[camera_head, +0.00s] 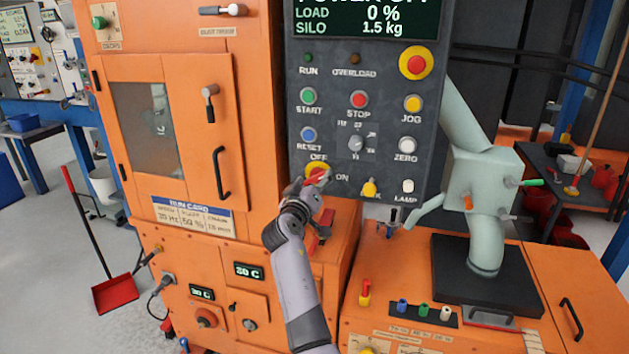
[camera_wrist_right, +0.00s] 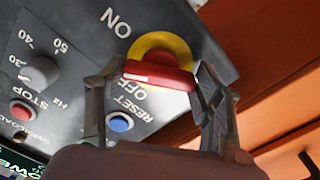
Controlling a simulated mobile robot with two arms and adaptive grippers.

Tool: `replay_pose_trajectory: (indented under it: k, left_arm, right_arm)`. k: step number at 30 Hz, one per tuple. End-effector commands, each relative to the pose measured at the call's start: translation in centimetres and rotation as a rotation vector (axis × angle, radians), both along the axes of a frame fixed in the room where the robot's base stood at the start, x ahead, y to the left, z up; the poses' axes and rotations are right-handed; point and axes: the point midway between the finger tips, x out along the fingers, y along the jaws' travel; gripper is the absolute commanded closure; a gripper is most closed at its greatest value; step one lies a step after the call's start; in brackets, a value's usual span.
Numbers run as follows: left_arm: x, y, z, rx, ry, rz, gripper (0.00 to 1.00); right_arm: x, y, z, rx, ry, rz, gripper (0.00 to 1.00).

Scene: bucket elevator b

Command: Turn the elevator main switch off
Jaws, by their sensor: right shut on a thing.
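The main switch is a red handle on a yellow round plate (camera_head: 316,172), low on the dark control panel, with OFF printed above it and ON to its right. In the right wrist view the red handle (camera_wrist_right: 158,76) lies between the fingers, its white-marked end toward the left, close to the OFF label. My right gripper (camera_head: 309,190) is shut on the handle from below; its fingers (camera_wrist_right: 160,85) stand at the handle's two ends. The cropped screen (camera_head: 365,18) appears to read POWER OFF, with load 0 %. My left gripper is not in view.
The red-and-yellow stop button (camera_head: 416,64) and several smaller buttons are on the same panel. A blue reset button (camera_wrist_right: 120,122) is near the fingers. A pale green machine (camera_head: 480,190) stands right of the panel. The orange cabinet (camera_head: 235,60) is at left.

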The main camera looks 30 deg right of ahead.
Motion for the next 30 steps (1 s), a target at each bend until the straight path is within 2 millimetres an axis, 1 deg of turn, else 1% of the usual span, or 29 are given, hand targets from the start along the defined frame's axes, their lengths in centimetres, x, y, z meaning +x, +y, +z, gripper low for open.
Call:
replay_pose_trajectory:
  k: [1,18,30]
  left_arm:
    - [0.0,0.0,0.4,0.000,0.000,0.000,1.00]
    - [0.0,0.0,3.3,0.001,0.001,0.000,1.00]
    - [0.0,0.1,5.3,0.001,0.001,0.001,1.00]
  right_arm:
    - [0.0,0.0,0.2,-0.032,0.034,0.002,0.66]
    - [0.0,0.0,0.4,-0.383,0.446,0.000,0.66]
    - [0.0,0.0,0.3,-0.576,0.673,0.001,0.66]
